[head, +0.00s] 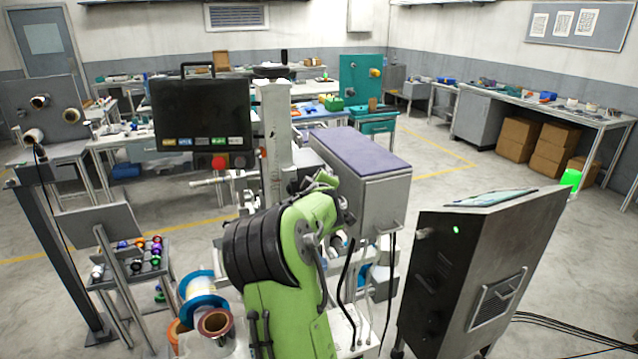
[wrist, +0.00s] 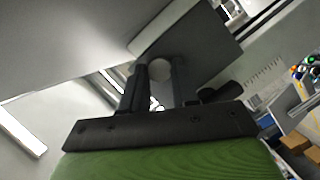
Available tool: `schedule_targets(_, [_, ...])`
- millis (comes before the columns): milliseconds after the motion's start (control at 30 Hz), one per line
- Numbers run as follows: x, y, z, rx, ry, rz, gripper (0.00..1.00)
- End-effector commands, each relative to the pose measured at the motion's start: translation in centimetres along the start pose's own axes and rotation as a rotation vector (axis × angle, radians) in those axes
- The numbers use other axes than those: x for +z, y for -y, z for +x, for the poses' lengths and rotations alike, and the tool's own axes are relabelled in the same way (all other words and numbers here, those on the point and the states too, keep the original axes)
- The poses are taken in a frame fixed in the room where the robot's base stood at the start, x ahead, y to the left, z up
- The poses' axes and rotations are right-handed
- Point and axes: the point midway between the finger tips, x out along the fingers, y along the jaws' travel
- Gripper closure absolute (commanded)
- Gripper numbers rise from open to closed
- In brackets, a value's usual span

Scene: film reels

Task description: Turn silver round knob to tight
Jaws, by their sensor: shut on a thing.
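In the wrist view, the silver round knob (wrist: 158,72) shows as a pale round shape between the fingertips of my gripper (wrist: 159,78). One dark finger stands on each side of it, and the fingers are closed on it. A flat grey panel lies behind the knob and fingers. The knob's markings and how far it is turned cannot be seen. In the head view, my green arm reaches toward the machine with the grey box, and the arm hides the gripper and the knob.
The grey box with a purple top (head: 360,165) stands just beyond my arm. A black screen (head: 203,108) with a red button stands to its left. A dark cabinet (head: 470,270) is close on the right. Blue-rimmed and copper reels (head: 216,323) sit at front left.

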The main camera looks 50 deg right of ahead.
Motion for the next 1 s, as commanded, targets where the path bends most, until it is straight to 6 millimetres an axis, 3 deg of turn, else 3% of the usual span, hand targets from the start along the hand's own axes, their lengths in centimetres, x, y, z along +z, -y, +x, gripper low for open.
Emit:
schedule_targets(67, [0.1,-0.2,0.0,0.004,0.003,-0.002,1.00])
schedule_targets(100, [0.1,-0.2,0.0,0.004,0.003,-0.002,0.69])
schedule_targets(267, [0.1,-0.1,0.0,0.004,0.003,-0.002,0.45])
schedule_targets(533, [0.0,-0.1,-0.1,0.003,0.001,-0.001,0.45])
schedule_targets(633, [0.0,-0.1,-1.1,0.003,0.000,0.000,0.45])
schedule_targets(1000, [0.0,0.0,-10.5,0.002,-0.005,0.005,0.45])
